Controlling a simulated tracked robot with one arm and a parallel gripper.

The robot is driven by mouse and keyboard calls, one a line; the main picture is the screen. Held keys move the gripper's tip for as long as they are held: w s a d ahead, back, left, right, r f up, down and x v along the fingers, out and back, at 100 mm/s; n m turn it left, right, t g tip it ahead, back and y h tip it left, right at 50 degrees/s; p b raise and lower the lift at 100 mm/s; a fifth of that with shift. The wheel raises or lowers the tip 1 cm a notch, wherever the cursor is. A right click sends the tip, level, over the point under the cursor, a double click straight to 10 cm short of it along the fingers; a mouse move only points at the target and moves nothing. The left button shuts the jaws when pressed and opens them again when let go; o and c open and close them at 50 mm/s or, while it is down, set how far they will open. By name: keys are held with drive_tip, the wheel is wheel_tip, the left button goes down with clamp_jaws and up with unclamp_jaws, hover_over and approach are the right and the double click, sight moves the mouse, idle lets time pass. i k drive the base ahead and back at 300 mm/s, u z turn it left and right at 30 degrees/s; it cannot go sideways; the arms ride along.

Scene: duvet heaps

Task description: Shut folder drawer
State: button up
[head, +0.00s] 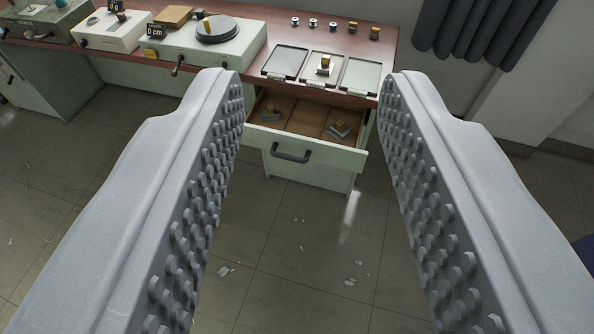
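An open drawer (315,150) sticks out from under the reddish desk top, between my gripper's fingers in the picture. Its pale green front has a dark curved handle (291,153). The left finger hides part of the cabinet's left side.
The desk top (290,36) carries three shallow trays (286,62), a pale device with a round dark plate (217,30), another white device (116,32) and several small weights along the back. A dark radiator (485,25) hangs at right. The tiled floor (300,255) before the drawer is open, with scattered paper scraps.

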sight(302, 123)
drive_tip(key=u, duration=0.4)
drive_tip(key=i, duration=0.8)
drive_tip(key=k, duration=0.85)
drive_tip(key=z, duration=0.35)
drive_tip(key=i, duration=1)
drive_tip(key=u, duration=0.05)
